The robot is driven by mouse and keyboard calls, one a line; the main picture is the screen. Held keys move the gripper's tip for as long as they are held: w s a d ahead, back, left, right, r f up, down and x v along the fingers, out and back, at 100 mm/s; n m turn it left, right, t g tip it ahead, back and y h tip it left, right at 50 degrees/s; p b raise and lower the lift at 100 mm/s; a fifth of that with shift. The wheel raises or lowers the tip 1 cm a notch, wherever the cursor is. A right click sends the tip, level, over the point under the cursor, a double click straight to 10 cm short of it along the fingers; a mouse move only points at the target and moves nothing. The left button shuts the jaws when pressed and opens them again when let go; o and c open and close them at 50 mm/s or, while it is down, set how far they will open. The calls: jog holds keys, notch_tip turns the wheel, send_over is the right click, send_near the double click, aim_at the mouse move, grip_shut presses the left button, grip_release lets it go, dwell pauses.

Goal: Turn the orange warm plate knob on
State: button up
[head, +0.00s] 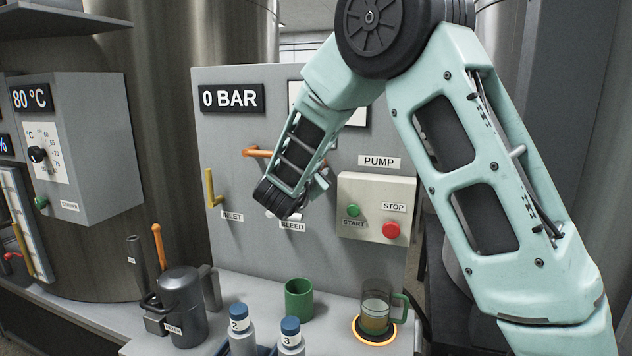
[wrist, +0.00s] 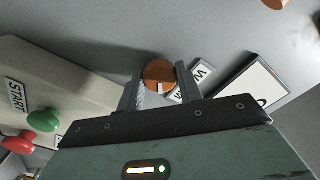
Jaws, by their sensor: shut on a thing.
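The orange knob (wrist: 159,72) is round and sits on the grey panel in the wrist view, beside a white label partly hidden by a finger. My gripper (wrist: 157,84) is shut on the knob, one finger on each side of it. In the head view my arm hides the knob and most of the gripper. The warm plate (head: 375,341) shows as a bright orange ring on the bench, with a glass mug (head: 376,312) of liquid on it.
The pump box with the green START button (head: 353,211) and red STOP button (head: 391,230) is close beside my gripper. An orange pipe handle (head: 256,153) and yellow inlet lever (head: 210,188) stick out leftward. A green cup (head: 298,299) and bottles (head: 241,337) stand below.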

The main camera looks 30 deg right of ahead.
jog(key=shift+m+b, duration=0.6)
jog(key=o, duration=1)
jog(key=b+v, duration=0.3)
jog(key=v, duration=1.4)
jog(key=shift+s+a, duration=0.15)
jog(key=shift+s, duration=0.05)
